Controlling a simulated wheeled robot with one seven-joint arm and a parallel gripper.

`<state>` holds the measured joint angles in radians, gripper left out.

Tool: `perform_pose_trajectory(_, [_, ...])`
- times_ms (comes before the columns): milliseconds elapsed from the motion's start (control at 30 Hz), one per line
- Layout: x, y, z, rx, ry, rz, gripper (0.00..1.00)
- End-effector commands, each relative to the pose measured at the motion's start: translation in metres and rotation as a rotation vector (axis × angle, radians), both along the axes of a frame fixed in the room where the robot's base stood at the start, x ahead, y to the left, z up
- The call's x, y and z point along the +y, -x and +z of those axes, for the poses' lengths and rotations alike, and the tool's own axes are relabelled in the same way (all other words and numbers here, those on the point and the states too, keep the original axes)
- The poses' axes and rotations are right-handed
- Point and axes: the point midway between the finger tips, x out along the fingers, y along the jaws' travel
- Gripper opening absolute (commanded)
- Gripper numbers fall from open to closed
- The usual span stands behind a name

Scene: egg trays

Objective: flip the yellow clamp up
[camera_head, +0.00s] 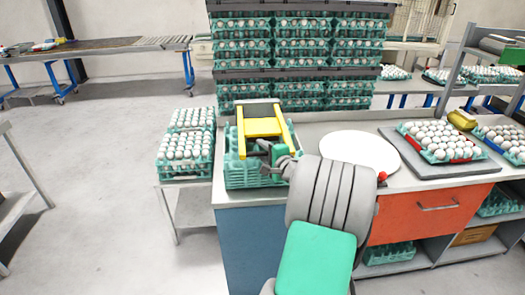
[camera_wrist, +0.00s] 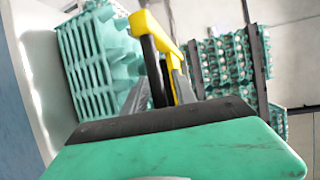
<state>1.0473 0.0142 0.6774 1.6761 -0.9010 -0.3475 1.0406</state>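The yellow clamp (camera_head: 262,127) is a yellow frame with a broad crossbar, lying over a teal egg-tray stack (camera_head: 248,178) on the counter's left end. My gripper (camera_head: 272,152) is at the front right of the clamp, close to its right side arm. In the wrist view, part of the yellow clamp (camera_wrist: 152,28) shows just beyond the dark fingers of my gripper (camera_wrist: 168,78), overlapping them. I cannot tell whether they touch it or how far apart they are. The teal tray stack (camera_wrist: 95,62) is left of the fingers.
A white round plate (camera_head: 358,150) lies right of the clamp. A grey board (camera_head: 452,169) with a tray of eggs is further right. Tall stacked egg trays (camera_head: 297,73) stand behind the clamp. More egg trays (camera_head: 184,171) are on a low table at left.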

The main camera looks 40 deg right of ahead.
Motion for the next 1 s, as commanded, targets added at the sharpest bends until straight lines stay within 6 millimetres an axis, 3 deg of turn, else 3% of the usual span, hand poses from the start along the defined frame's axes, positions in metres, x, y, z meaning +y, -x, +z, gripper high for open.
perform_pose_trajectory(367, [-0.0002,0.0005,0.0,0.0,0.0,0.0,0.01])
perform_pose_trajectory(1000, [-0.0004,0.0006,0.0002,0.0,0.001,-0.001,0.0])
